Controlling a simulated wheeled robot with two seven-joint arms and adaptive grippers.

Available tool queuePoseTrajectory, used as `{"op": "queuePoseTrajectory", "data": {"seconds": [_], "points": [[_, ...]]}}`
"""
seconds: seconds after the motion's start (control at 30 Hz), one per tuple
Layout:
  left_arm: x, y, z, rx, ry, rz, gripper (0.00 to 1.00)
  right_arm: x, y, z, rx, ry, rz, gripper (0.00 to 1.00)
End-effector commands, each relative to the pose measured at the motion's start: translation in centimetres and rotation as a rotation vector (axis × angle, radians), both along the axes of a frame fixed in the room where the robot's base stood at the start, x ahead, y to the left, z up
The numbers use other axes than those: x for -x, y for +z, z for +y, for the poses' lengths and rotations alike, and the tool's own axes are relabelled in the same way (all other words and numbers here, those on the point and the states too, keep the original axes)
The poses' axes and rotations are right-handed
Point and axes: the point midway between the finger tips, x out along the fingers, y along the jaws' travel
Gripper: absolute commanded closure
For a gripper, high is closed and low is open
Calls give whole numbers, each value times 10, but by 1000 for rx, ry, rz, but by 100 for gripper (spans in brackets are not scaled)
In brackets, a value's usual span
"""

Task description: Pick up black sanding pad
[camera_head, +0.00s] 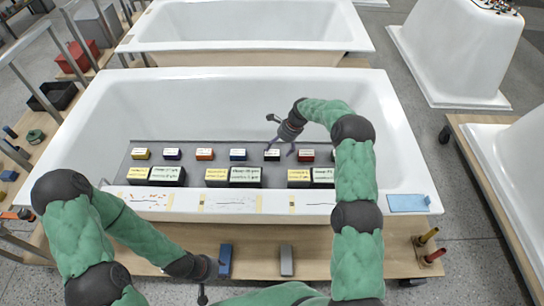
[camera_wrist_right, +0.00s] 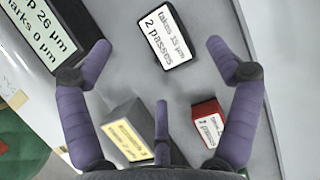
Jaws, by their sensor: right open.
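The black sanding pad (camera_head: 272,154) is a small dark block with a white label, standing in the back row on the grey shelf. In the right wrist view the black pad (camera_wrist_right: 172,34) shows its label, "takes 15 µm, 2 passes", ahead of the fingers. My right gripper (camera_head: 278,135) is over this row, close to the black pad; its purple fingers (camera_wrist_right: 158,55) are spread wide and empty. The pad lies near the gap between the fingertips, apart from them. My left gripper (camera_head: 206,285) hangs low at the front; its fingers are hardly visible.
A red pad (camera_head: 307,155) stands right of the black one and a blue pad (camera_head: 238,155) left. Larger labelled blocks (camera_head: 246,176) form a front row. The grey shelf (camera_head: 125,172) sits across the white bathtub (camera_head: 245,105). Blue and grey blocks lie on the front plank.

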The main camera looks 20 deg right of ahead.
Motion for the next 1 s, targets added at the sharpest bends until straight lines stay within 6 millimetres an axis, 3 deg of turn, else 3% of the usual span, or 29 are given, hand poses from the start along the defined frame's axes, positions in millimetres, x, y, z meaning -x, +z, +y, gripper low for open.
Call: {"op": "queuePoseTrajectory", "data": {"seconds": [0.17,0.5,0.83,1.0], "points": [[0,-3,0,0,0,0,60,-1,-9,4,0,0,-1,10],[0,-15,0,0,0,0,60,-5,-50,19,0,0,0,10],[0,-15,0,0,0,0,60,-6,-54,20,1,-1,-2,10],[0,-15,0,0,0,0,60,-6,-54,20,0,0,-1,58]]}}
